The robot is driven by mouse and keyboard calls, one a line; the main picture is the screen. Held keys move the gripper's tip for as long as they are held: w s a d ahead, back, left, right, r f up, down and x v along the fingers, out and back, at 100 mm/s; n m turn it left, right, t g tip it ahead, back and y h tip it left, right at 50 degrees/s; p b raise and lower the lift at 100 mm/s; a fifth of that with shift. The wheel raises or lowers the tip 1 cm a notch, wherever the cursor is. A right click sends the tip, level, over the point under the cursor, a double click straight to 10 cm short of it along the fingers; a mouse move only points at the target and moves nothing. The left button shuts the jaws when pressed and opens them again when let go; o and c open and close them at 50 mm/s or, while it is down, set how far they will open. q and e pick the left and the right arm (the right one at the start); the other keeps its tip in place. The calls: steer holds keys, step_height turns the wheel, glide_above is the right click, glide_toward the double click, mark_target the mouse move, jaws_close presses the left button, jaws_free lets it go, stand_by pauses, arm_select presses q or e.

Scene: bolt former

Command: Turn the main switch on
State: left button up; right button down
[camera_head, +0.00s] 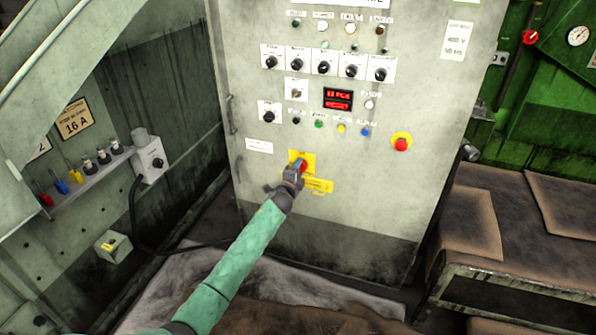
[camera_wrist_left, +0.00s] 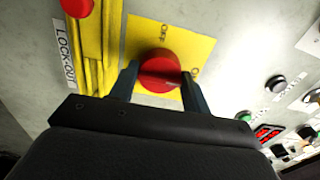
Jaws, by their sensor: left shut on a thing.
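The main switch is a red rotary knob (camera_wrist_left: 160,72) on a yellow plate (camera_wrist_left: 143,35) marked OFF. In the head view the yellow plate (camera_head: 309,157) is low on the grey control cabinet, with the red knob (camera_head: 303,167) partly hidden by my gripper. My left gripper (camera_head: 296,172) is at the knob. In the left wrist view its two dark fingers (camera_wrist_left: 158,82) stand on either side of the knob, shut on it. My right gripper is not in view.
The grey cabinet (camera_head: 240,60) carries several knobs, lamps and a red display (camera_head: 338,99). A red emergency button (camera_head: 401,144) is right of the switch. A yellow lock-out strip (camera_head: 319,185) is beside it. A brown-topped bench (camera_head: 470,225) stands at right.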

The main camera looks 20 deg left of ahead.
arm_select(q)
steer(key=shift+m, duration=0.3)
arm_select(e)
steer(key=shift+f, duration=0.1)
arm_select(q)
steer(key=o, duration=1)
steer(key=shift+c, duration=0.2)
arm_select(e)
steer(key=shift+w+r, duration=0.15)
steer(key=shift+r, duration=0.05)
arm_select(q)
steer(key=s, duration=0.7)
steer(key=shift+s, duration=0.4)
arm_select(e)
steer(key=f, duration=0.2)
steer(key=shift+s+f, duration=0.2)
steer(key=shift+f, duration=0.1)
arm_select(q)
steer(key=shift+a, duration=0.1)
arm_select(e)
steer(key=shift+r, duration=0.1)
